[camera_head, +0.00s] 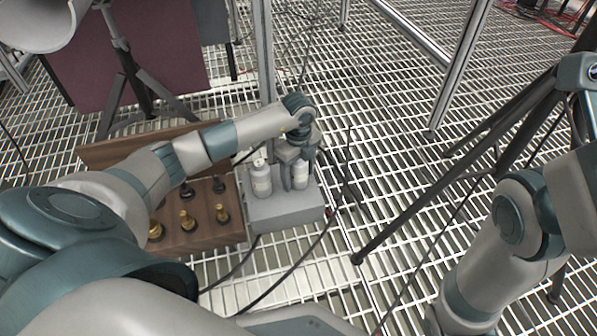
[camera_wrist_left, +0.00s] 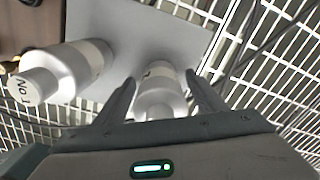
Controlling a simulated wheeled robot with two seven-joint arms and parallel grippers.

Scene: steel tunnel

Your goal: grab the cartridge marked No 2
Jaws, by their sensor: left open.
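Two light grey cylindrical cartridges stand upright on a grey block (camera_head: 285,213) on the grating floor. In the left wrist view, the left cartridge (camera_wrist_left: 62,72) reads "No 1" on its cap. The other cartridge (camera_wrist_left: 158,98) stands between the open fingers of my left gripper (camera_wrist_left: 160,78); its marking is not readable. In the head view, my left gripper (camera_head: 293,172) points down over that right-hand cartridge (camera_head: 301,176), and the No 1 cartridge (camera_head: 261,180) stands just left of it. I cannot tell whether the fingers touch the cartridge. My right gripper is out of frame.
An open wooden case (camera_head: 200,236) with several dark and brass pieces lies directly left of the block. Black cables run over the grating around it. A metal post (camera_head: 264,60) rises behind, and dark tripod legs (camera_head: 420,205) stand to the right.

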